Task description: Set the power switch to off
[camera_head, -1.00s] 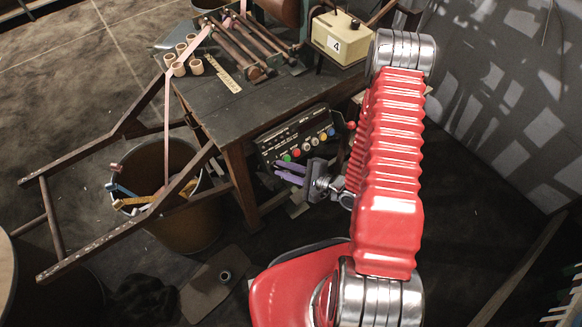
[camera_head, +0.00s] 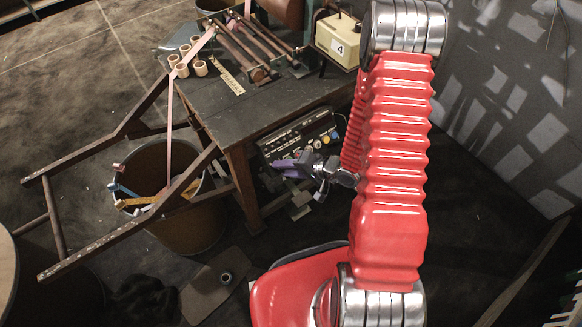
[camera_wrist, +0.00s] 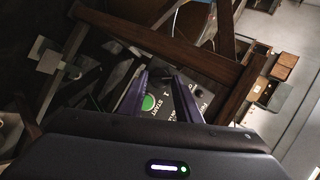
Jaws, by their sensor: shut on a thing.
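The black control panel (camera_head: 300,136) with coloured knobs and buttons is mounted under the front edge of the dark table. My gripper (camera_head: 277,165) is at the panel's lower left, its purple fingers close together there. In the wrist view my gripper (camera_wrist: 160,76) has its two fingers over the panel face (camera_wrist: 161,106), with the green START button (camera_wrist: 148,102) showing between them. A partly visible label beginning "POW" is beside the right finger. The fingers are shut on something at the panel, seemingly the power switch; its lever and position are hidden.
The dark table (camera_head: 245,104) carries rollers, several small tape rolls and a cream box (camera_head: 337,38) marked 4. A wooden frame (camera_head: 125,222) leans over a brown bin (camera_head: 190,225) at the left. Wooden beams (camera_wrist: 170,50) cross close to my fingers in the wrist view.

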